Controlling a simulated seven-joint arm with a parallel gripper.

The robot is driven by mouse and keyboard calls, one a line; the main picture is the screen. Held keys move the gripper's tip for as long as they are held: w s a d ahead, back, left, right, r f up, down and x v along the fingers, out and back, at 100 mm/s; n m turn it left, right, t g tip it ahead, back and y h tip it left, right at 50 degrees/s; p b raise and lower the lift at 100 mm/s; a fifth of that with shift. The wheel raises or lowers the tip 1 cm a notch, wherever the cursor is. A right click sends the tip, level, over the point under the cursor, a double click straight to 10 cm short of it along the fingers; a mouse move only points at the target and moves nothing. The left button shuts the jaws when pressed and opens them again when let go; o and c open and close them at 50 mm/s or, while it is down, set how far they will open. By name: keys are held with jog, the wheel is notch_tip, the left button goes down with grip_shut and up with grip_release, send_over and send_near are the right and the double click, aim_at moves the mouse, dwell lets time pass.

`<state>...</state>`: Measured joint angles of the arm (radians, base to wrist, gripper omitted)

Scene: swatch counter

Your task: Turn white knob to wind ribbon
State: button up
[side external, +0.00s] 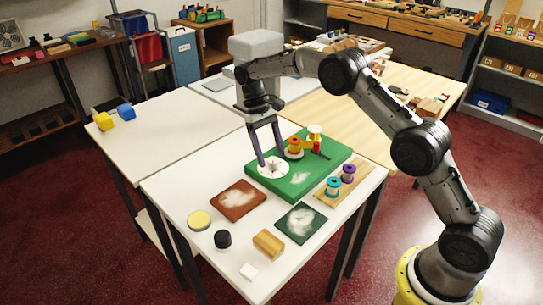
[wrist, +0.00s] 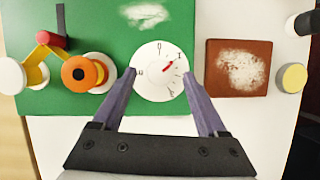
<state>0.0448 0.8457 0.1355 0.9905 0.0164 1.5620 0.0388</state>
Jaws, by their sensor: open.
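A round white dial knob (side external: 265,172) with dark marks and a red pointer sits on the green board (side external: 318,158). The dial (wrist: 158,88) is in the middle of the wrist view, its red pointer slanting up and right. My gripper (side external: 272,156) is open above it. In the wrist view, the fingertips of my gripper (wrist: 159,74) are at the dial's left and right edges, with nothing held between them. I cannot tell whether they touch it. An orange spool (wrist: 72,80) and a yellow frame (wrist: 50,52) with a red part and white disc (wrist: 37,76) stand beside it.
A wooden board (side external: 350,184) with a teal spool and a purple spool lies right of the green board. A brown swatch (side external: 228,204), dark green swatch (side external: 293,216), wooden block (side external: 268,242), black cylinder (side external: 222,239) and yellow-topped disc (side external: 199,219) lie in front.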

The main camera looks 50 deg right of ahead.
jog(key=v, duration=0.6)
jog(key=shift+r, duration=0.2)
jog(key=s+r+t, duration=0.1)
jog(key=s+r, duration=0.2)
jog(key=r, duration=0.3)
jog(key=s+a+r+t, duration=0.1)
jog(key=s+r+t, duration=0.15)
jog(key=r, duration=0.45)
jog(key=s+r, duration=0.4)
jog(key=r, duration=0.2)
jog(key=s+r+t, duration=0.2)
jog(key=s+r, duration=0.2)
jog(key=s, duration=0.4)
jog(key=s+a+f+t, duration=0.1)
jog(key=s+f+t, duration=0.2)
jog(key=s, duration=1.1)
jog(key=s+f+n+t, duration=0.1)
jog(key=s+f, duration=0.3)
jog(key=f, duration=0.6)
jog(key=shift+s+t, duration=0.35)
